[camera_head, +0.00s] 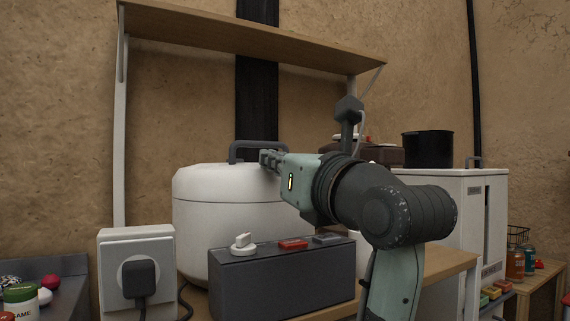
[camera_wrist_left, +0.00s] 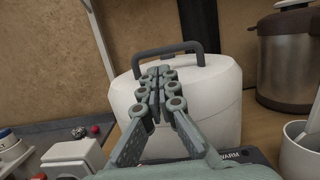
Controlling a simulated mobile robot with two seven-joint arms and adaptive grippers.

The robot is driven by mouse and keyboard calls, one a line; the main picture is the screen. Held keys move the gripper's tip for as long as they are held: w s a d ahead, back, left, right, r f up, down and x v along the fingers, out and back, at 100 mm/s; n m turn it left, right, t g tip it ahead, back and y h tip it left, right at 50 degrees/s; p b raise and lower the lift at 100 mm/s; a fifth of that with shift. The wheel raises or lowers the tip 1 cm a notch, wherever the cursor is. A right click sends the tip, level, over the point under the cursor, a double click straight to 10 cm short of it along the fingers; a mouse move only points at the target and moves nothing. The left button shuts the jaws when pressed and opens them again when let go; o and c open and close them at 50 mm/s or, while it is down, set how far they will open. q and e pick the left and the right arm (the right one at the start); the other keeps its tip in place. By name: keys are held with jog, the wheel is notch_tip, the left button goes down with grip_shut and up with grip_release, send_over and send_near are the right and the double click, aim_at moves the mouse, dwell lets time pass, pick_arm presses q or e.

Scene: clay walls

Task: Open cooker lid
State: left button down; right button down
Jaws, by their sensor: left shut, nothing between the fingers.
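The white rounded cooker (camera_head: 225,220) stands on the wooden counter, and its lid (camera_head: 205,176) looks closed. A dark grey arched handle (camera_head: 255,146) rises from the lid; it also shows in the left wrist view (camera_wrist_left: 170,49). My left gripper (camera_head: 266,159) is shut and empty, its fingertips close to the handle at the right side in the head view. In the left wrist view the fingertips (camera_wrist_left: 159,72) lie just below the handle bar; I cannot tell whether they touch it. My right gripper is not in view.
A dark control box (camera_head: 280,285) with a white knob and red switch stands before the cooker. A socket with a plug (camera_head: 137,270) is at left. A wooden shelf (camera_head: 240,38) hangs above. A brown steel pot (camera_wrist_left: 286,60) and white cup (camera_wrist_left: 300,150) stand at right.

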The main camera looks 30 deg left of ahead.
aim_at(263, 170)
pick_arm(q)
jog(key=shift+x, duration=1.9)
jog(key=shift+r, duration=0.15)
